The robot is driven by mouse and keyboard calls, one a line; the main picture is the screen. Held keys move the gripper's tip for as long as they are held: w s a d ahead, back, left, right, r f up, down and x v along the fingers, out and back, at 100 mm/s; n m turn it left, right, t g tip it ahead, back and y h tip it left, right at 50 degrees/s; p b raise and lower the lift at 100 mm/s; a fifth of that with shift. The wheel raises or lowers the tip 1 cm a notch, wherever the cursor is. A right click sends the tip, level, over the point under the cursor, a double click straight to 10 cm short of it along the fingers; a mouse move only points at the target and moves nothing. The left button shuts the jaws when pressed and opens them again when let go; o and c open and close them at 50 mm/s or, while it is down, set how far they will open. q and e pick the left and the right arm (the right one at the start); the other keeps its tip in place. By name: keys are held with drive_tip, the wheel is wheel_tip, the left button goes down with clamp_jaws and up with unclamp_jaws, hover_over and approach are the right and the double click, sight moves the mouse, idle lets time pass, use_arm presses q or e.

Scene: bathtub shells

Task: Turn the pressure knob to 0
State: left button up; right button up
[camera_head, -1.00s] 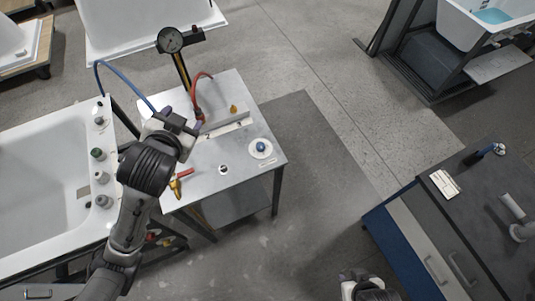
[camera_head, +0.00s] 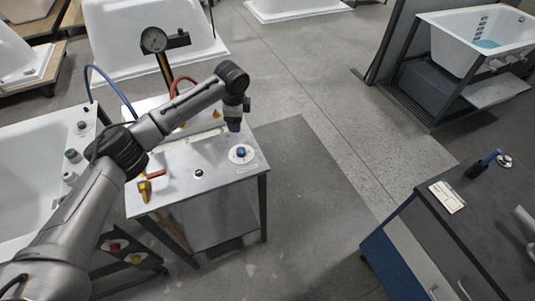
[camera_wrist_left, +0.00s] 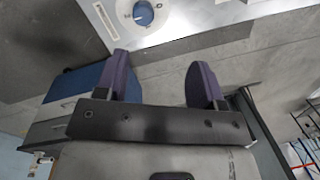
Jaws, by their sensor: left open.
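The blue pressure knob (camera_head: 241,152) sits on a round white dial plate near the right side of the metal table (camera_head: 180,185). My left gripper (camera_head: 234,124) hangs above the table just behind and slightly left of the knob, pointing down. In the left wrist view the knob (camera_wrist_left: 143,13) shows at the top edge, beyond the open purple fingers (camera_wrist_left: 160,78). Nothing is between the fingers, and they are apart from the knob. My right gripper does not show in the head view.
A pressure gauge (camera_head: 154,40) stands on a post behind the table. A red-handled brass valve (camera_head: 146,188) is at the table's left front. A white bathtub (camera_head: 35,150) adjoins on the left. A dark workbench (camera_head: 490,215) stands at the right, with open floor between.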

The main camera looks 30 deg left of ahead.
sight(241, 150)
use_arm(q)
drive_tip(key=f+m, duration=0.1)
drive_tip(key=f, duration=0.3)
drive_tip(key=f+m+b, duration=0.1)
drive_tip(key=f+m, duration=0.1)
drive_tip(key=f, duration=0.3)
drive_tip(key=d+f+m+h+b, duration=0.1)
drive_tip(key=f+m, duration=0.1)
drive_tip(key=f, duration=0.3)
drive_tip(key=shift+s+g, duration=0.3)
drive_tip(key=shift+s, duration=0.1)
drive_tip(key=c, duration=0.9)
drive_tip(key=shift+r, duration=0.1)
